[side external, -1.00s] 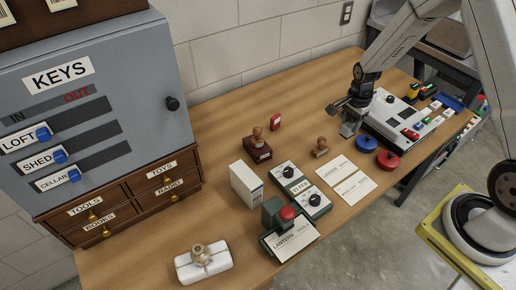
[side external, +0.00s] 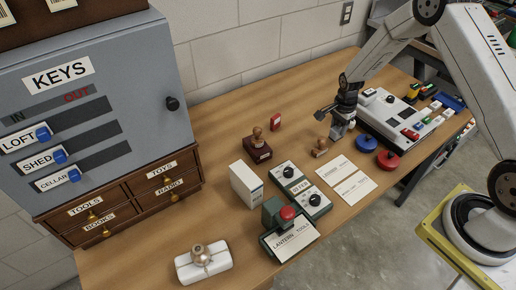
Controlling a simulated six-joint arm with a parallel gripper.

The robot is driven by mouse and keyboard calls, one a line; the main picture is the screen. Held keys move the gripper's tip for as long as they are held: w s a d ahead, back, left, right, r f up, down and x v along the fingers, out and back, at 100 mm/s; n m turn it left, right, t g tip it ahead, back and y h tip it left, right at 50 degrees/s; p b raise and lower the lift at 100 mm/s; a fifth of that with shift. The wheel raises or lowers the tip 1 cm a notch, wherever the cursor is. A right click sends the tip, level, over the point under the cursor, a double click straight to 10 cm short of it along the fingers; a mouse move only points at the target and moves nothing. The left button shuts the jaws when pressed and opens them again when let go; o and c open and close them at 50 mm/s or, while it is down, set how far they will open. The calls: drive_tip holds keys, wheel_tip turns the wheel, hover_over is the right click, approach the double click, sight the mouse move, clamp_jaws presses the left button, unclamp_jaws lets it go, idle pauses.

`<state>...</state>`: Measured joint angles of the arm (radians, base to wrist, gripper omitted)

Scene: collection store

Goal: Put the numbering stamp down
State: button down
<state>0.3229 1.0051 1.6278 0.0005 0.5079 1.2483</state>
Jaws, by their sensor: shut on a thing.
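My gripper (side external: 343,118) is over the back right part of the desk, left of the grey control box. It is shut on a small grey metal thing (side external: 338,132), which I take for the numbering stamp. The jaws hide much of it, and I cannot tell whether its underside touches the desk. A wooden-handled stamp (side external: 320,148) stands just left of and in front of it, seemingly apart. Another stamp with a dark red base (side external: 257,151) stands farther left.
The grey control box (side external: 391,116) and the blue (side external: 366,143) and red (side external: 388,160) round pads are to the right. The desk (side external: 290,95) is clear behind and left of my gripper.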

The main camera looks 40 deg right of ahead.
sight(339, 128)
drive_tip(key=shift+f, duration=1.45)
drive_tip(key=shift+f, duration=0.15)
drive_tip(key=shift+c, duration=1.2)
unclamp_jaws()
drive_tip(key=shift+r, duration=6.15)
drive_tip(key=shift+s+a, duration=0.1)
